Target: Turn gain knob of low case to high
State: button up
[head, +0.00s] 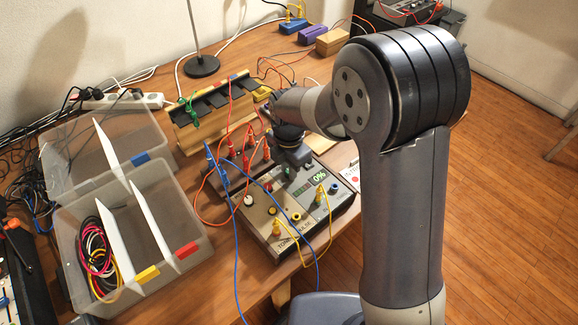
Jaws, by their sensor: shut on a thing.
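A low grey case (262,229) lies on the wooden table in the middle of the head view. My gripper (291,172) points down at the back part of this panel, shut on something. That appears to be the gain knob, but the gripper hides it, so its setting cannot be read. Lettering on the case's front edge is too small to read surely.
Red, blue and yellow leads loop around the case, close to my gripper. A darker box with red plugs (243,163) stands at its left. A wooden rack (200,138) stands behind. A clear divided organizer (72,254) with coiled leads lies left. A lamp base (202,66) stands at the back.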

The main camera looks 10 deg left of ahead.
grip_shut()
jog(key=m, duration=1.3)
jog(key=shift+m, duration=0.4)
jog(key=m, duration=1.2)
jog(key=shift+m, duration=0.7)
